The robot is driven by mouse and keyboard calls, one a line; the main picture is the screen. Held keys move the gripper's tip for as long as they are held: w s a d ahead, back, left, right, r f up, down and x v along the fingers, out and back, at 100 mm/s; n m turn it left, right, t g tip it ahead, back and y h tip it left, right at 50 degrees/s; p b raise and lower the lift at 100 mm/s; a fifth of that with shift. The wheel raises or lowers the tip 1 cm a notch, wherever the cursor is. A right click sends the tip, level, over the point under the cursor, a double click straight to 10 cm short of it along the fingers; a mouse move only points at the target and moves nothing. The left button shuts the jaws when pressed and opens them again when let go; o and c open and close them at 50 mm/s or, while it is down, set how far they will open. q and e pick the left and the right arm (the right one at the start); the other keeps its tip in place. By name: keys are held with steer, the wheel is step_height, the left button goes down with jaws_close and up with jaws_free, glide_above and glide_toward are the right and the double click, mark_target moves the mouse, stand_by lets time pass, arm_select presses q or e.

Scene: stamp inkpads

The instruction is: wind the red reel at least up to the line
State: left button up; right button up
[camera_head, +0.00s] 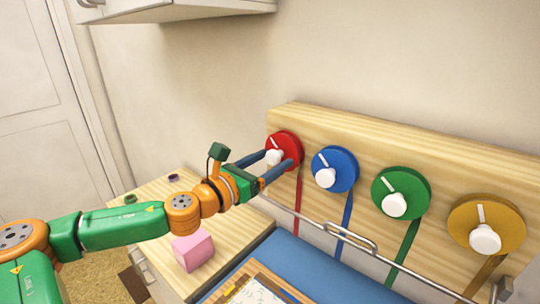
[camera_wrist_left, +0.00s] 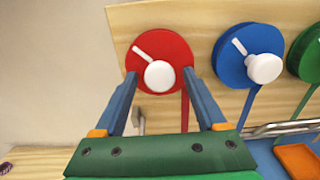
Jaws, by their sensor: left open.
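The red reel (camera_head: 287,146) is a disc on the left end of an upright wooden board, with a white knob (camera_head: 274,157) and a white pointer mark. A red ribbon (camera_head: 297,205) hangs down from it. In the left wrist view the red reel (camera_wrist_left: 172,54) and its white knob (camera_wrist_left: 159,76) lie ahead between the finger tips. My left gripper (camera_head: 279,165) is open, one finger to each side of the knob; whether they touch anything I cannot tell. No line shows clearly on the ribbon. My right gripper is not in view.
Blue (camera_head: 339,165), green (camera_head: 411,190) and yellow (camera_head: 497,215) reels sit to the right on the board (camera_head: 350,130). A metal rail (camera_head: 350,236) runs below them. A pink block (camera_head: 192,250) stands on the wooden counter (camera_head: 130,235). A cabinet (camera_head: 170,10) hangs above left.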

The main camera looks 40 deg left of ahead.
arm_select(q)
steer(key=shift+s+r, duration=0.1)
steer(key=shift+s, duration=0.3)
jaws_close()
